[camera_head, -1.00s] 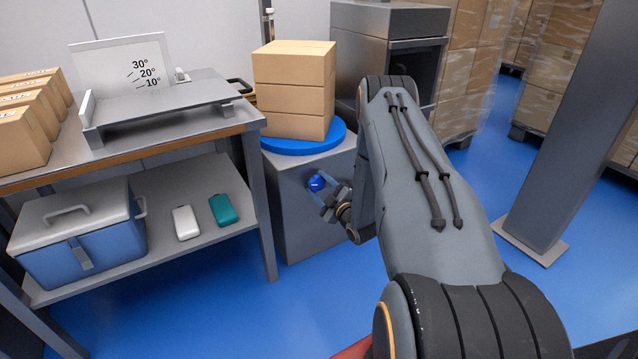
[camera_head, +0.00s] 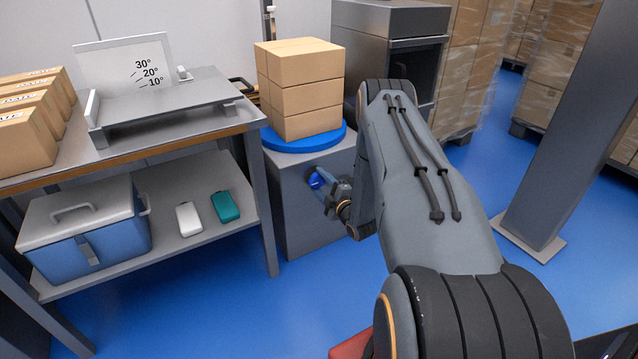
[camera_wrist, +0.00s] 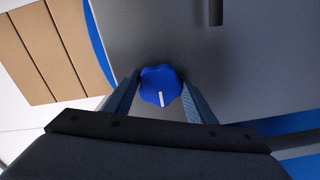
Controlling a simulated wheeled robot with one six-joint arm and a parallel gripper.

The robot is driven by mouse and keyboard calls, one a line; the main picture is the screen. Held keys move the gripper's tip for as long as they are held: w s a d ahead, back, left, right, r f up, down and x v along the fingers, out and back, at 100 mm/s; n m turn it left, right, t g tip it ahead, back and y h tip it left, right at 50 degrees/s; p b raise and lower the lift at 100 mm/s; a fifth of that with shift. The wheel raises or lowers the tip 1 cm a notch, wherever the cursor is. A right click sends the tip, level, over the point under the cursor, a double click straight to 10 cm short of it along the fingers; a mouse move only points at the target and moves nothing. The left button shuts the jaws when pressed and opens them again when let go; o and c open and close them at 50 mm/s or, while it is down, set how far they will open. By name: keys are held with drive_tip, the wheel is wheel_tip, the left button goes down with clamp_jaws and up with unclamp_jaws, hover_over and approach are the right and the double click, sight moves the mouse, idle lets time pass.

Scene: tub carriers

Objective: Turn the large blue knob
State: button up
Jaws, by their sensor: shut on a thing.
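The large blue knob (camera_head: 316,180) is on the front of a grey pedestal (camera_head: 300,218). In the wrist view the knob (camera_wrist: 160,84) has a lobed edge and a white mark that points toward my gripper. My gripper (camera_head: 325,187) is at the knob, with one finger on each side of it. In the wrist view my gripper (camera_wrist: 160,92) is shut on the knob. A blue turntable (camera_head: 308,142) tops the pedestal and bears a stack of cardboard boxes (camera_head: 300,90), which sits turned relative to the pedestal.
Left of the pedestal stands a workbench (camera_head: 190,132) with an angle-marked panel (camera_head: 110,65). Its lower shelf holds a blue cooler box (camera_head: 85,235), a white case (camera_head: 188,219) and a teal case (camera_head: 225,207). A grey post (camera_head: 560,130) stands at right.

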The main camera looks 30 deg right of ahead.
drive_tip(key=o, duration=1)
drive_tip(key=shift+o, duration=0.2)
drive_tip(key=shift+s, duration=0.1)
drive_tip(key=s+p, duration=0.1)
drive_tip(key=s, duration=0.6)
drive_tip(key=shift+s+d+p, duration=0.15)
drive_tip(key=shift+s+p, duration=0.2)
